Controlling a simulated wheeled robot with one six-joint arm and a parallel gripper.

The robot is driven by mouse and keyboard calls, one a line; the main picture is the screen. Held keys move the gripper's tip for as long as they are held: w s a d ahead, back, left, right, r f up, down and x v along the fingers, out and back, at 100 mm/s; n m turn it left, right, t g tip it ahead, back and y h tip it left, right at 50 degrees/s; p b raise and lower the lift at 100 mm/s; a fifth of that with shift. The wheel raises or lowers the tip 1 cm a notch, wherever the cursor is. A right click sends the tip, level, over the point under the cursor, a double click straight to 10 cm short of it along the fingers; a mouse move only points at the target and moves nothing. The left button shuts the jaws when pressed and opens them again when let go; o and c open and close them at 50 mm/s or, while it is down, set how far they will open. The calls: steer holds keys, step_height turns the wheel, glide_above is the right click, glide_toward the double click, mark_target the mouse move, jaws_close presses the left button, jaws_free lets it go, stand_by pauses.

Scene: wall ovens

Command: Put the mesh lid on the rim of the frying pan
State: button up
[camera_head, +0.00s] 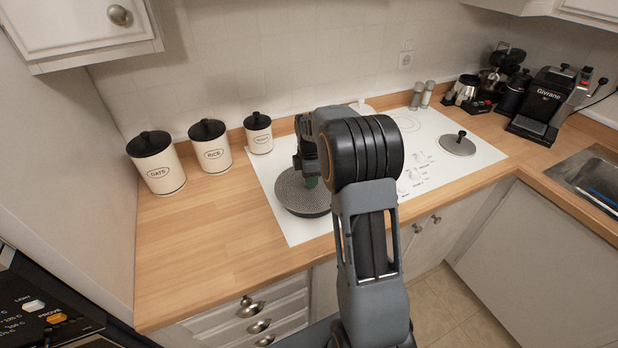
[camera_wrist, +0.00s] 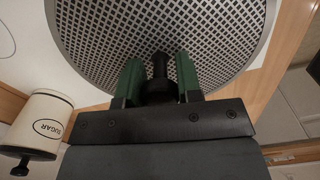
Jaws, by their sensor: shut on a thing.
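The round grey mesh lid (camera_head: 292,190) is at the front left of the white cooktop, level or nearly so. It also fills the top of the wrist view (camera_wrist: 215,38). My gripper (camera_head: 309,180) points down at the lid's middle. In the wrist view its green fingers (camera_wrist: 160,80) are shut on the lid's black knob (camera_wrist: 160,66). The dark side of the frying pan (camera_head: 309,214) shows as a thin band under the lid's front edge. The rest of the pan is hidden. I cannot tell whether the lid touches its rim.
Oats (camera_head: 156,164), rice (camera_head: 211,147) and sugar (camera_head: 258,133) canisters stand left of the white cooktop (camera_head: 280,226). A flat grey lid (camera_head: 458,144) lies at its right. Two shakers (camera_head: 422,95) and a coffee machine (camera_head: 546,102) stand at the back right. The left front counter is clear.

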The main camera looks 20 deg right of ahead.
steer(key=shift+f, duration=0.25)
steer(key=o, duration=1)
steer(key=shift+f, duration=0.1)
